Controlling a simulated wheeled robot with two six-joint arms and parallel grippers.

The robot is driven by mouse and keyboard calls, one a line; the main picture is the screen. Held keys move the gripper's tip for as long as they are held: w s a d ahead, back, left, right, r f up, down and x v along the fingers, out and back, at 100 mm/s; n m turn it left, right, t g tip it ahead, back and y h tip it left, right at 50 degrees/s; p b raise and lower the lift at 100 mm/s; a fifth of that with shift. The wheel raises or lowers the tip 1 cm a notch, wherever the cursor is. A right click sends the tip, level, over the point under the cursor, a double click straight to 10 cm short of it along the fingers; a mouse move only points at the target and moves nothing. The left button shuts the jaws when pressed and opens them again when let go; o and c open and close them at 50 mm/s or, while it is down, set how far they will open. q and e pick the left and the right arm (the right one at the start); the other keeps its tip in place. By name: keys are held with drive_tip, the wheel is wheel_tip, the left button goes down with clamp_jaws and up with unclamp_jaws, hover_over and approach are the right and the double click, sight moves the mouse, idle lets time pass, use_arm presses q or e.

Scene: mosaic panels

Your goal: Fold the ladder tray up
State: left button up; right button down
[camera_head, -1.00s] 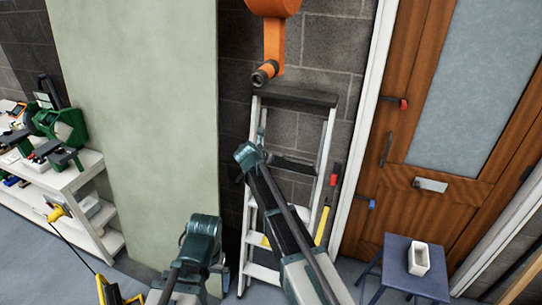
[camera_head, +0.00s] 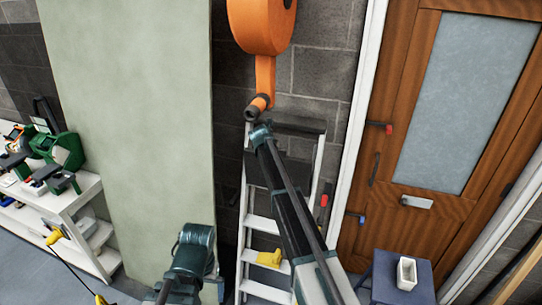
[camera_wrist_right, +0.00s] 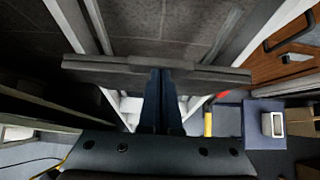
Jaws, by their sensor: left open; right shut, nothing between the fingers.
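The step ladder (camera_head: 248,225) stands against the brick wall, with pale rails and a dark top. Its dark tray (camera_head: 296,172) shows just below the top as a panel, partly behind my right arm. In the right wrist view the tray appears as a dark bar (camera_wrist_right: 110,72) across the rails. My right gripper (camera_wrist_right: 163,74) is shut and empty, its fingers at the bar; I cannot tell whether they touch. It is hidden behind the arm in the head view. My left gripper (camera_head: 220,288) is open, low beside the ladder, mostly hidden by its arm.
An orange reel (camera_head: 262,25) hangs above the ladder, its end close to my right elbow. A yellow object (camera_head: 269,258) is on a lower step. A blue stool (camera_head: 385,265) bears a white container (camera_head: 406,273). A pale panel (camera_head: 130,130) stands at left, a wooden door (camera_head: 400,225) at right.

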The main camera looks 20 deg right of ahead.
drive_tip(key=shift+w+d+r, duration=0.1)
drive_tip(key=shift+w+d, duration=0.2)
drive_tip(key=shift+w, duration=0.15)
drive_tip(key=s+a+r+p, duration=0.3)
drive_tip(key=s+a, duration=0.5)
drive_tip(key=s, duration=0.5)
drive_tip(key=shift+a+r+p, duration=0.3)
drive_tip(key=shift+a+p, duration=0.1)
